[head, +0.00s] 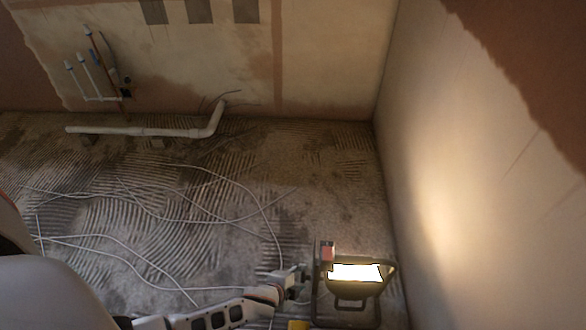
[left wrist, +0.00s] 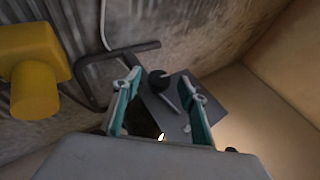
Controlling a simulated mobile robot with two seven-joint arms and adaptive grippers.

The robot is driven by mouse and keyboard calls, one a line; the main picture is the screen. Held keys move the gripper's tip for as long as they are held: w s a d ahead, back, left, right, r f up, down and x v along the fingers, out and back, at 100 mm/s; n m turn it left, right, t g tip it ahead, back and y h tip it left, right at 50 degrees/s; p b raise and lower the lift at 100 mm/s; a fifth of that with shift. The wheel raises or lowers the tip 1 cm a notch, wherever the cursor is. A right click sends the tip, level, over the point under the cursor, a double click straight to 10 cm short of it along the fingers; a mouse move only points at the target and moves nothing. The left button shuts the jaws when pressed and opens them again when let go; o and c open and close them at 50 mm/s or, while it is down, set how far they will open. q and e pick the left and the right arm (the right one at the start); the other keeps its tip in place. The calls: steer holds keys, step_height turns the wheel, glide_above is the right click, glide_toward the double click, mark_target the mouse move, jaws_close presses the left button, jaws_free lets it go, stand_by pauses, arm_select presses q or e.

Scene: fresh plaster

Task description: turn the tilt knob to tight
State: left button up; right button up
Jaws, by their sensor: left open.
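The work light (head: 345,290) stands on the floor at the lower right of the head view, its panel lit bright white. In the left wrist view a dark round knob (left wrist: 158,81) sits by the grey side (left wrist: 170,112) of the light. My left gripper (head: 303,276) reaches the light's left side. In the left wrist view its two teal-padded fingers (left wrist: 160,79) are apart, with the knob showing between their tips. I cannot tell whether they touch it. The knob is not clear in the head view. My right gripper is not in view.
A dark stand bar (left wrist: 95,85) and a yellow part (left wrist: 32,70) lie left of the fingers in the wrist view. White cables (head: 150,200) loop over the ridged floor. A plastered wall (head: 460,200) rises close right of the light. A white pipe (head: 150,131) runs along the back.

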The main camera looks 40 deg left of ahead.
arm_select(q)
steer(key=v, duration=1.1)
steer(key=shift+s+r, duration=0.25)
steer(key=shift+f, duration=0.1)
